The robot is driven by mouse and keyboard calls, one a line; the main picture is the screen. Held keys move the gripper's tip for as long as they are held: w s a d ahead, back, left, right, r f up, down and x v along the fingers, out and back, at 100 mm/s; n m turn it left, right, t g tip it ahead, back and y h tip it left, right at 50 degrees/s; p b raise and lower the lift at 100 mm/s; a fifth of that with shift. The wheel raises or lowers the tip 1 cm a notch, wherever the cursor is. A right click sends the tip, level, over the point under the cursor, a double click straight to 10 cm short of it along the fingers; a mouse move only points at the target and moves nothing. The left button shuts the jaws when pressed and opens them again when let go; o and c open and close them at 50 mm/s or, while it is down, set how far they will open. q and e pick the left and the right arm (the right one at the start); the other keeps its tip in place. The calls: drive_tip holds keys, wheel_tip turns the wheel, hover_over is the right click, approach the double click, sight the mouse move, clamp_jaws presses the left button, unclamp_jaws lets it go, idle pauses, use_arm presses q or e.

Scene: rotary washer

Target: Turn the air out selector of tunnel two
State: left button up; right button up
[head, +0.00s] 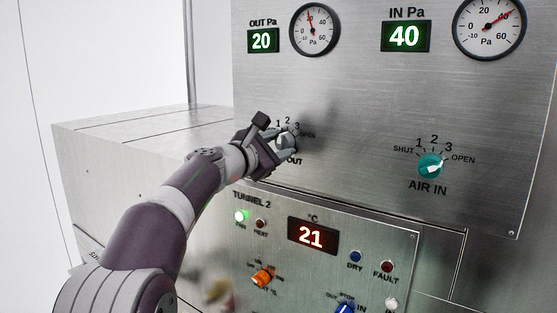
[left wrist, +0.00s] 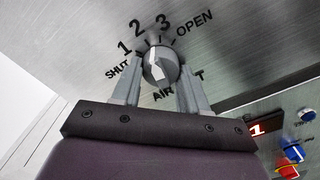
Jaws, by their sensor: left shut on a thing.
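The grey air out selector knob (head: 288,139) is on the steel panel, above the tunnel 2 section. It also shows in the left wrist view (left wrist: 161,65), with SHUT, 1, 2, 3 and OPEN marked around it. My left gripper (head: 276,142) is at the knob, one finger on each side, shut on it. The fingers also show in the left wrist view (left wrist: 160,88). The knob has a pale pointer face; I cannot tell surely which mark it points at. Part of the AIR OUT label is hidden by the fingers. My right gripper is not in view.
A teal AIR IN selector (head: 431,166) is to the right on the same panel. An OUT Pa display (head: 263,40) reads 20 and an IN Pa display (head: 405,36) reads 40. Below, a TUNNEL 2 panel has a display (head: 312,235) reading 21 and an orange knob (head: 263,278).

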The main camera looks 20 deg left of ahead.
use_arm(q)
drive_tip(key=m+b, duration=0.3)
drive_tip(key=m, duration=0.1)
drive_tip(key=shift+f+m, duration=0.1)
drive_tip(key=shift+m, duration=0.2)
drive_tip(key=shift+m+b, duration=1.2)
drive_tip(key=shift+m, duration=1.3)
